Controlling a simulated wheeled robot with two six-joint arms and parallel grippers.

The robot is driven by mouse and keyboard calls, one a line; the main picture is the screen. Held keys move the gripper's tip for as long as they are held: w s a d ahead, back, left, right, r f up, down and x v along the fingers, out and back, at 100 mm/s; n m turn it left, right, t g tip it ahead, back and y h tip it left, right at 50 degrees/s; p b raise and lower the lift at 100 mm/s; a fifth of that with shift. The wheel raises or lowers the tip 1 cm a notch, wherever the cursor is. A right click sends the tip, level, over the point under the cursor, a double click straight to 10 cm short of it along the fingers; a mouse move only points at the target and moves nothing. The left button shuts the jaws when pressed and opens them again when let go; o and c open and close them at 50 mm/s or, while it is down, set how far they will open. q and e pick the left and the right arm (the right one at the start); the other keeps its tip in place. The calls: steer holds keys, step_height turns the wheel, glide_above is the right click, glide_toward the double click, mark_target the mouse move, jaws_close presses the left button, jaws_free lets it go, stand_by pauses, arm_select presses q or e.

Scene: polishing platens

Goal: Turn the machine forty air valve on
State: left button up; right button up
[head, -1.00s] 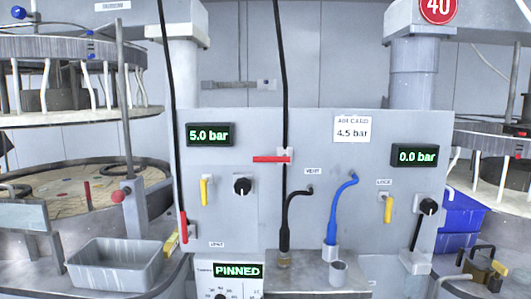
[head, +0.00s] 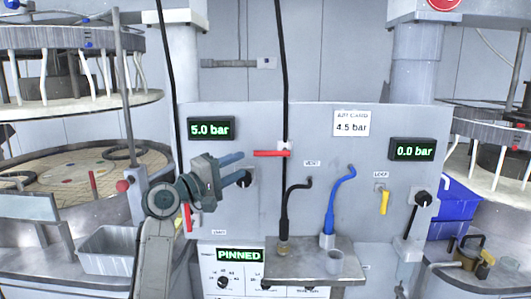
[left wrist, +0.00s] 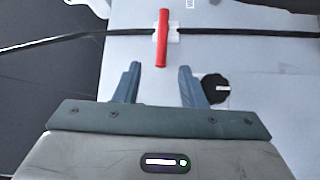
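A red lever (head: 270,153) lies crosswise on the black vertical hose at the middle of the grey panel (head: 310,215). It also shows in the left wrist view (left wrist: 162,38), just beyond the fingertips. My left gripper (head: 244,168) is open and empty, just left of and slightly below this lever, near a black knob (head: 246,181). In the left wrist view its fingers (left wrist: 160,67) stand apart, with the lever ahead of the gap and not touching. A second red lever (head: 187,217) hangs upright at the panel's left edge. My right gripper is out of view.
The left display (head: 211,129) reads 5.0 bar, the right one (head: 414,149) 0.0 bar, a card (head: 354,123) 4.5 bar. Another display (head: 239,255) reads PINNED.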

mark_target(263, 154)
arm_select(q)
steer(key=p+x, duration=0.4)
steer(key=x, duration=0.5)
steer(key=shift+w+d+r, duration=0.1)
steer(key=shift+w+d, duration=0.1)
steer(key=shift+w, duration=0.05)
steer(key=shift+w+d, duration=0.25)
steer(key=shift+w, duration=0.1)
steer(key=c, duration=0.7)
jaws_close()
